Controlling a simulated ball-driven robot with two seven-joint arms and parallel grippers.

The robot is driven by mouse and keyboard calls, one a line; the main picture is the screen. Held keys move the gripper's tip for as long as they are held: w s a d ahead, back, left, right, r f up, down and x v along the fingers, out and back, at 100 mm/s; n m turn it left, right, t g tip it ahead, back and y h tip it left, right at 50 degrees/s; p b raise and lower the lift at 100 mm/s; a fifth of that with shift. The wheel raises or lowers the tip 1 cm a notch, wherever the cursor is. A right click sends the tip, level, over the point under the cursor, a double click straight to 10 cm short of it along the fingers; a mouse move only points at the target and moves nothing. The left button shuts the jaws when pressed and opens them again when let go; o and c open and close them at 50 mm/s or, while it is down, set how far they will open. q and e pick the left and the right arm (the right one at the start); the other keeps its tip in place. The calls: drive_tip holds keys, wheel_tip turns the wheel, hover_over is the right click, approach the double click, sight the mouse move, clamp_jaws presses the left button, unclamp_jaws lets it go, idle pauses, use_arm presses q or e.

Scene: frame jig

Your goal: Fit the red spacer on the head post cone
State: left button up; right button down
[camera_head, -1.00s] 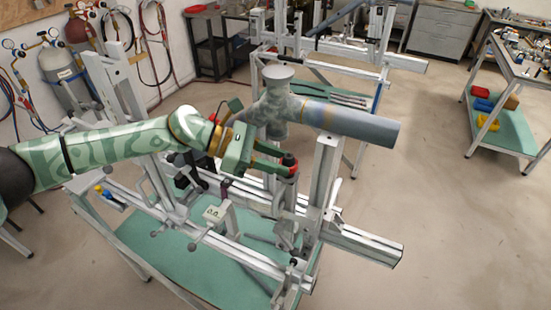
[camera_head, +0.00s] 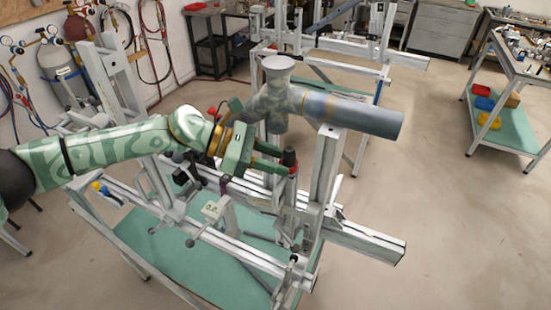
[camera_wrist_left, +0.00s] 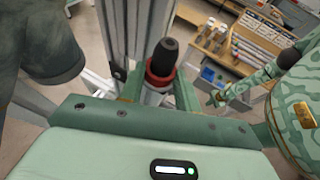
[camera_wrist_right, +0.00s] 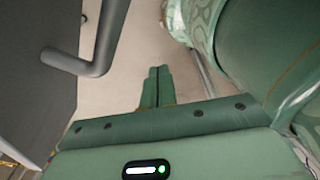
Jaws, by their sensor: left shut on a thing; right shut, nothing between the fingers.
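The red spacer (camera_head: 292,168) is a small ring held between the fingertips of my left gripper (camera_head: 288,165). The head post cone (camera_head: 289,156) is dark and its tip stands up through the ring. In the left wrist view the black cone (camera_wrist_left: 166,52) rises through the red spacer (camera_wrist_left: 155,80), with the ring around its lower part. One green finger is on each side of the ring. Whether the ring rests on a seat below is hidden. My right gripper (camera_wrist_right: 155,82) is shut and empty in the right wrist view; it does not show in the head view.
A grey tube frame (camera_head: 355,113) with a flared cup (camera_head: 278,64) lies just above and behind my left gripper. Pale metal uprights (camera_head: 327,165) stand close on the right. A dark panel with a grey handle (camera_wrist_right: 97,60) is near my right gripper. Open floor lies at right.

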use_arm(q)
drive_tip(key=o, duration=1)
drive_tip(key=shift+o, duration=0.2)
drive_tip(key=b+v, duration=0.4)
drive_tip(key=v, duration=1.2)
drive_tip(key=shift+a, duration=0.2)
